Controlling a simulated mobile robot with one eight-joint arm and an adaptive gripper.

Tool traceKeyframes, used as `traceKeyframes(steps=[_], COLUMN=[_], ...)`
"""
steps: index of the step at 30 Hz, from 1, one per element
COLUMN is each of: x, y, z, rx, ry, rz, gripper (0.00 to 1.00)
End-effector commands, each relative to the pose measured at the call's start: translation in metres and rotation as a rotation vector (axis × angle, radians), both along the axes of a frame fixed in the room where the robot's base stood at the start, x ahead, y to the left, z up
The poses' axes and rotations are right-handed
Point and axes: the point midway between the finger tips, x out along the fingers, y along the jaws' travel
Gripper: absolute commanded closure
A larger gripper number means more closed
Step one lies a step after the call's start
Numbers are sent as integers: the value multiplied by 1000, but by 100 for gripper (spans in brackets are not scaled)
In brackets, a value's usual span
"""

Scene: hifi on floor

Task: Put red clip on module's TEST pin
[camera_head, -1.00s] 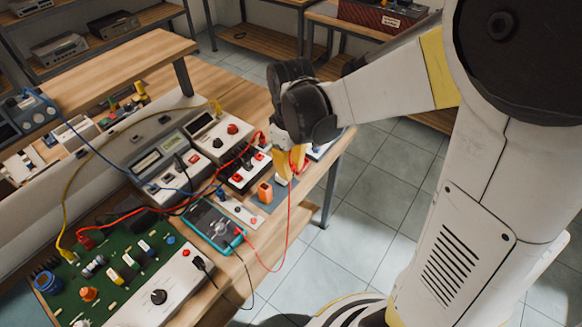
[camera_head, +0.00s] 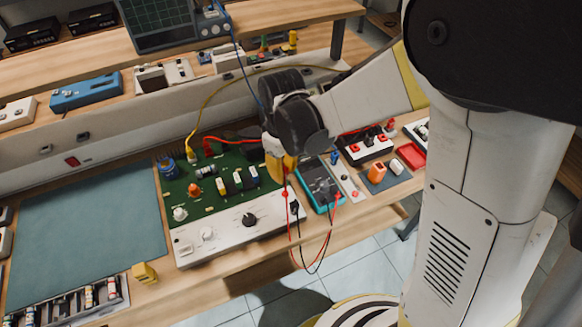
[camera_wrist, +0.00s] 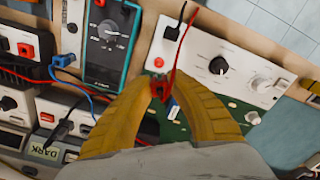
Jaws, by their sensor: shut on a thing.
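The module is a green circuit board (camera_head: 197,204) with a white front panel (camera_head: 215,243); the panel also shows in the wrist view (camera_wrist: 250,62). My gripper (camera_head: 284,172) is over the board's right end, beside the teal multimeter (camera_head: 320,184). In the wrist view, my yellow fingers (camera_wrist: 157,88) are shut on a small red clip (camera_wrist: 156,90) with a red lead. The clip is above the board and looks apart from it. A black plug (camera_wrist: 172,32) sits in the white panel. I cannot make out which pin is TEST; the fingers hide part of the board.
A yellow plug (camera_head: 190,154) and another red plug (camera_head: 208,150) stand at the board's back edge, with cables. Black-and-red socket boxes (camera_head: 365,147) stand to the right. A blue-green mat (camera_head: 85,235) lies clear at left. Red and black leads hang over the bench front.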

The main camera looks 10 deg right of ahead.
Motion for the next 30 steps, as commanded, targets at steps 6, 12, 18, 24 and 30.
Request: traceKeyframes(steps=[6,12,18,24,30], x=[0,0,0,0,0], y=[0,0,0,0,0], z=[-13,-33,-52,-58,-58], rx=[0,0,0,0,0], ry=[0,0,0,0,0], rz=[0,-1,-1,-1,-1], gripper=[100,100,100,100,100])
